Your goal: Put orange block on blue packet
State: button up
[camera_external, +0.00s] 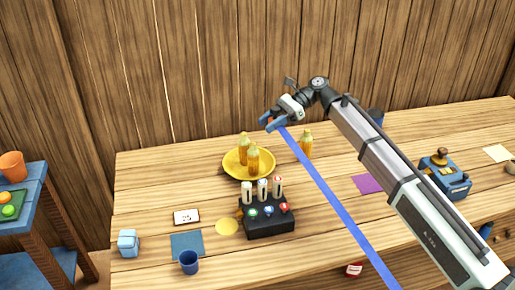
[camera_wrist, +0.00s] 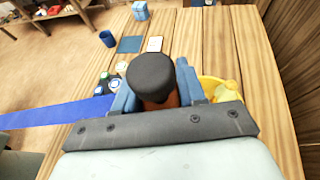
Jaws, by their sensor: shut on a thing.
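My gripper (camera_external: 272,121) is raised above the back of the table, left of the arm. In the wrist view its blue fingers (camera_wrist: 156,95) are shut on an orange-brown thing (camera_wrist: 163,103) with a dark round top. I cannot tell whether this is the orange block; the external view does not show it clearly. No other orange block is plain to see. A small light-blue box (camera_external: 128,243), perhaps the blue packet, stands at the table's front left, far from my gripper. It also shows at the top of the wrist view (camera_wrist: 141,11).
A yellow plate (camera_external: 230,170) holds orange bottles; another bottle (camera_external: 306,141) stands to its right. A black rack (camera_external: 270,226), blue cup (camera_external: 188,263), blue square (camera_external: 187,243) and white card (camera_external: 186,217) lie around the front left. A long blue strip (camera_external: 335,203) crosses the view.

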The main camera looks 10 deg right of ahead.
jog(key=s+a+n+g, duration=0.2)
jog(key=s+a+g, duration=0.1)
jog(key=a, duration=1.4)
jog(key=n+g+h, duration=0.4)
send_over(122, 240)
jog(key=shift+t, duration=0.3)
jog(key=shift+f, duration=7.65)
jog(key=o, duration=1.1)
jog(key=shift+f, duration=0.15)
jog(key=shift+c, duration=0.2)
